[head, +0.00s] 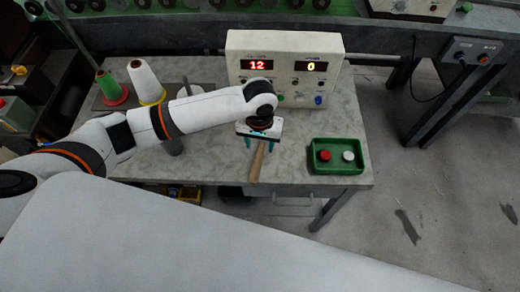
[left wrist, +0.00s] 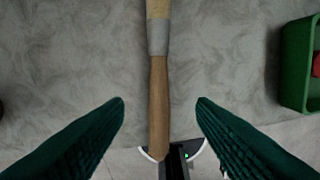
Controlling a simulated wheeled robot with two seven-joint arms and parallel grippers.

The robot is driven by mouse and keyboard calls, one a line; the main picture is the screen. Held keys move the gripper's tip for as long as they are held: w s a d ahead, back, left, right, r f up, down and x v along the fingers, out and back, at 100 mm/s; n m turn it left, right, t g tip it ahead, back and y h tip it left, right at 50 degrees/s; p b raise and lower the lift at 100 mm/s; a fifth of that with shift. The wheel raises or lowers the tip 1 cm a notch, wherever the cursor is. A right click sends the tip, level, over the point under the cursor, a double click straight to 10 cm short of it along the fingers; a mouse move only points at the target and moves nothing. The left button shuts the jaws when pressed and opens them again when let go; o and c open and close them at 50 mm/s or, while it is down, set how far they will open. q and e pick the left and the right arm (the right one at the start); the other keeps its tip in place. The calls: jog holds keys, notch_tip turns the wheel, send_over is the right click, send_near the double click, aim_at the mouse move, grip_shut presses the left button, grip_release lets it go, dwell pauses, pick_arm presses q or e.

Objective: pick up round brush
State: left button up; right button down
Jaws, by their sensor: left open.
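The round brush (head: 257,163) lies on the grey worktable near its front edge. In the left wrist view the brush's wooden handle (left wrist: 159,105) runs up the middle to a grey ferrule and pale bristles at the top edge. My left gripper (head: 255,142) is above the brush and open. Its two green fingers (left wrist: 161,105) stand on either side of the handle, apart from it, with nothing between them gripped. The bristle end is partly hidden by the gripper in the head view. My right gripper is not in view.
A green tray (head: 337,168) with a red and a white button stands right of the brush. A control box (head: 284,47) with red digits stands behind. Thread cones (head: 147,82) stand at the back left. Bare tabletop (head: 210,165) lies left of the brush.

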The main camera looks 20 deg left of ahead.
aim_at(260, 152)
pick_arm(q)
jog(key=shift+w+a+f+p, duration=0.15)
jog(key=shift+f+p, duration=0.1)
jog(key=shift+f, duration=1.1)
jog(key=shift+w+d+f+p, duration=0.1)
jog(key=shift+f+p, duration=0.1)
jog(key=shift+f, duration=1.15)
jog(key=c, duration=1.1)
